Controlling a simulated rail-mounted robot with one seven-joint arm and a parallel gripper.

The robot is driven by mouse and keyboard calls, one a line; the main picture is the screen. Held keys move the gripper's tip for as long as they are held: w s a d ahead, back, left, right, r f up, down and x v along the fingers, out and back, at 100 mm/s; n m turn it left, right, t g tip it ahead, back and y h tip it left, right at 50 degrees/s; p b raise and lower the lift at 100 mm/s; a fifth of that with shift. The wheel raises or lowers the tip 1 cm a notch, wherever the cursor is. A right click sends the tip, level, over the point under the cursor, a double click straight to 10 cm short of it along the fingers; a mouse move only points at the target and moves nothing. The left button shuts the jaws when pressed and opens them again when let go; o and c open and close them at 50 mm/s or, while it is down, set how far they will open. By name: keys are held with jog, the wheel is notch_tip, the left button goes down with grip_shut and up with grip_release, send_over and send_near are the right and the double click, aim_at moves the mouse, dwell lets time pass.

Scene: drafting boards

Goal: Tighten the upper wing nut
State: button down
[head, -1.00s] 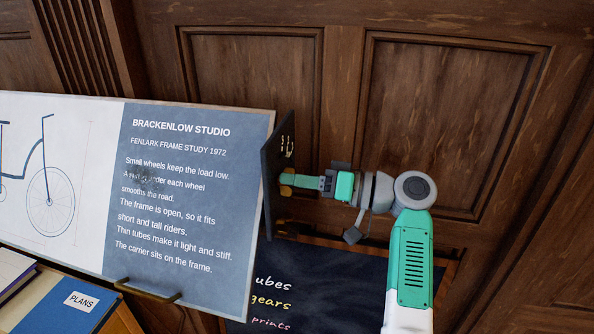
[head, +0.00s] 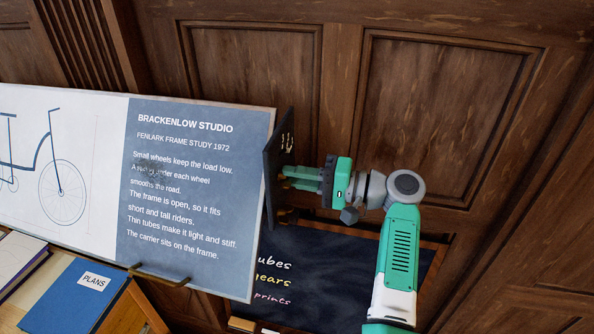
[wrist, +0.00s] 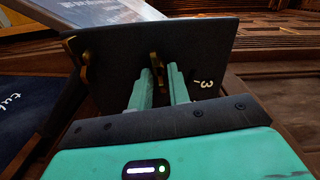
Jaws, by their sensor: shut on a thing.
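The upper wing nut (wrist: 156,62) is a small brass piece on the dark side plate (wrist: 120,50) of the drafting board. In the wrist view it shows between the tips of my two green fingers. My gripper (head: 284,178) is shut on it, reaching in from the right, and the fingers hide most of the nut. The gripper also shows in the wrist view (wrist: 161,72). A second brass wing nut (wrist: 85,66) sits on the same plate, left of my fingers in the wrist view and apart from them. White marks with a 3 (wrist: 206,84) lie on the plate's other side.
The tilted board (head: 190,190) with a bicycle drawing lies left of the plate. A chalkboard (head: 330,270) is below my arm. A blue PLANS folder (head: 75,300) lies at the lower left. Wood panelling (head: 440,130) stands behind; space right of my arm is free.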

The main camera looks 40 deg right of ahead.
jog(key=shift+m, duration=0.3)
jog(key=c, duration=1.3)
grip_release()
jog(key=shift+c, duration=0.2)
jog(key=b+v, duration=0.1)
jog(key=v, duration=0.6)
jog(key=shift+s+d+b, duration=0.2)
jog(key=shift+s+b, duration=0.1)
jog(key=shift+s, duration=0.05)
jog(key=shift+f, duration=0.1)
